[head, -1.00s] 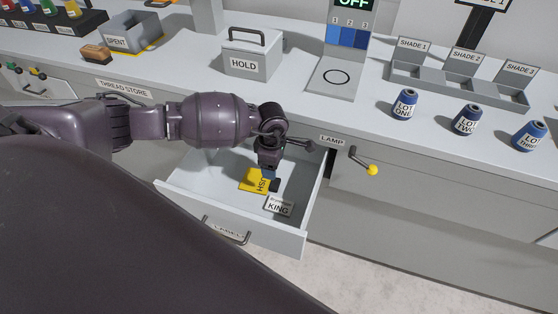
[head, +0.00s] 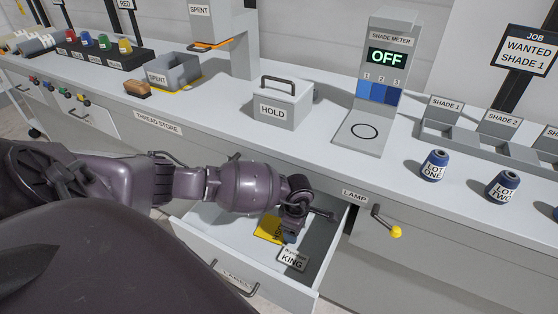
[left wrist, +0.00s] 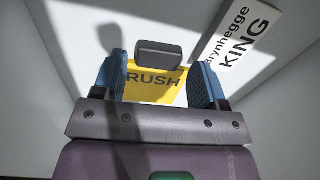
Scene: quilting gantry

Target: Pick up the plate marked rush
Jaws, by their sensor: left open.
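The yellow plate marked RUSH (head: 268,228) lies in the open drawer labelled LABELS (head: 208,252). It also shows in the left wrist view (left wrist: 152,90), between my fingers, with a dark grip-like block (left wrist: 158,54) at its far edge. My left gripper (head: 289,236) points down into the drawer over the plate and partly hides it in the head view. In the left wrist view the blue fingers of my left gripper (left wrist: 160,82) stand apart, one on each side of the plate. I cannot tell whether they touch it. My right gripper is not in view.
A white plate marked KING (head: 292,260) lies beside the yellow one in the drawer. The drawer walls are close around my gripper. Above, the counter holds a HOLD box (head: 272,112) and a shade meter (head: 372,95). A yellow-knobbed lamp lever (head: 388,224) sticks out at right.

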